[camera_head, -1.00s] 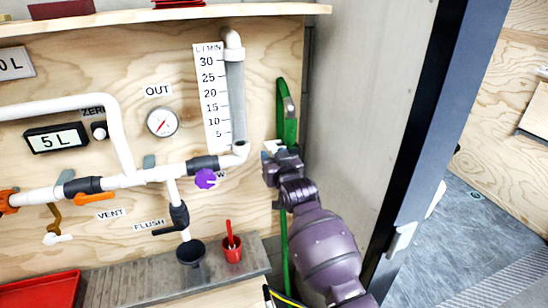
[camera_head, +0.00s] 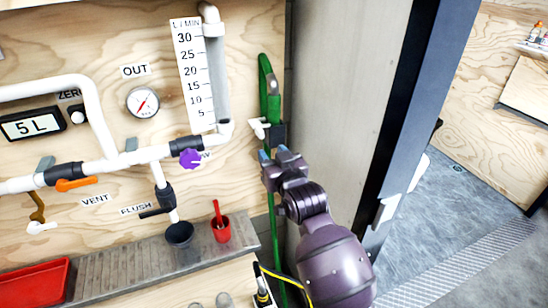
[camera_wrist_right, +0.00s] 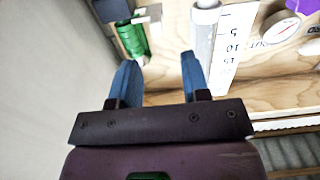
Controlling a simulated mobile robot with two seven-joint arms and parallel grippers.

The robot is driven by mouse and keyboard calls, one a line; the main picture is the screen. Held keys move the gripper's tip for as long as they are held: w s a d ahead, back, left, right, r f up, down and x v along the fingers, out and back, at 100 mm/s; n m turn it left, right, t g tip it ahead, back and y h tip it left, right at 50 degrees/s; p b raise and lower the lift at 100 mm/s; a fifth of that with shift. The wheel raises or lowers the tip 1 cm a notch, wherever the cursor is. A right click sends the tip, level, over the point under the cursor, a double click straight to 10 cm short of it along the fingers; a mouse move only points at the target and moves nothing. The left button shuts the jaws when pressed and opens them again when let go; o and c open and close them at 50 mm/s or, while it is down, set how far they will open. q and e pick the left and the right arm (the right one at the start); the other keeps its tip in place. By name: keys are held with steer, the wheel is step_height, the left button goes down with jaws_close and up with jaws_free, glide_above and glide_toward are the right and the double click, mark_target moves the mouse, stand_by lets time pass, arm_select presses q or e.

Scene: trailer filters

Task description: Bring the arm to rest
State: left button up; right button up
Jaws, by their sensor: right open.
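My right gripper (camera_head: 273,153) shows in the head view right of centre, with its arm coming in from the lower right. Its two blue fingers stand apart with nothing between them, as the right wrist view (camera_wrist_right: 159,64) also shows. The gripper is just below a white tap handle (camera_head: 259,128) on a dark fitting by the green hose (camera_head: 270,90). In the wrist view the green hose (camera_wrist_right: 135,38) lies beyond the left finger, apart from it. My left gripper is in neither view.
The plywood wall carries white pipes (camera_head: 98,110), a gauge (camera_head: 143,102), a purple knob (camera_head: 190,158) and a flow scale (camera_head: 193,75). A doorway with clear floor (camera_head: 450,210) is at right.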

steer(key=shift+s+d, duration=0.1)
steer(key=shift+s, duration=0.15)
steer(key=s+d+f+m+g+h, duration=0.1)
steer(key=s+d+f+m+h, duration=0.15)
steer(key=s+d+f, duration=0.9)
steer(key=s+d+f+g+h, duration=0.1)
steer(key=s+d+f+g, duration=0.1)
steer(key=s+d+f, duration=0.3)
steer(key=s+d+f+g+h, duration=0.2)
steer(key=s+d+f, duration=0.4)
steer(key=s+f, duration=0.3)
steer(key=s, duration=0.4)
steer(key=shift+s+d+f, duration=0.25)
steer(key=shift+s+d, duration=0.05)
steer(key=shift+s, duration=0.1)
